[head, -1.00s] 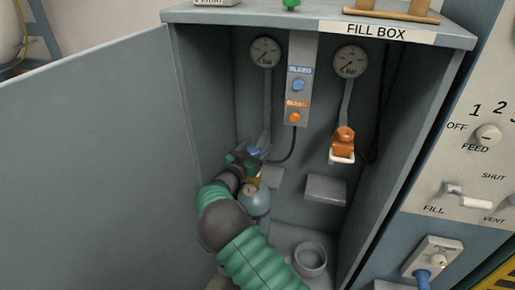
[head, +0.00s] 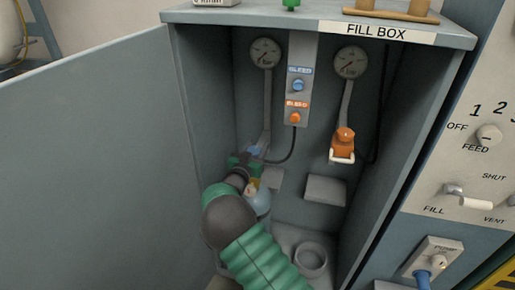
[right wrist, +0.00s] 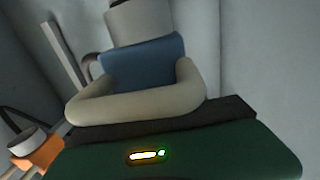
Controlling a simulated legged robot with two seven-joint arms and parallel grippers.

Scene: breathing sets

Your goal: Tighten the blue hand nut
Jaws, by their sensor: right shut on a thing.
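The blue hand nut (head: 254,150) sits at the lower end of the left hose inside the fill box, mostly hidden by my right gripper (head: 246,160). My right gripper is at the nut and shut on it; its fingertips are not clearly visible. In the right wrist view the blue nut (right wrist: 143,64) fills the upper middle, with a pale curved bar (right wrist: 135,104) around its near side. The dark green gripper body lies just below. A light blue cylinder (head: 258,203) stands under the nut, partly behind my arm. My left gripper is not in view.
An orange nut (head: 343,140) with a pale bar hangs on the right hose. Two gauges and the blue and orange bleed buttons (head: 297,117) are on the back wall. The open door (head: 90,150) bounds the left; the box's right wall (head: 400,150) bounds the right.

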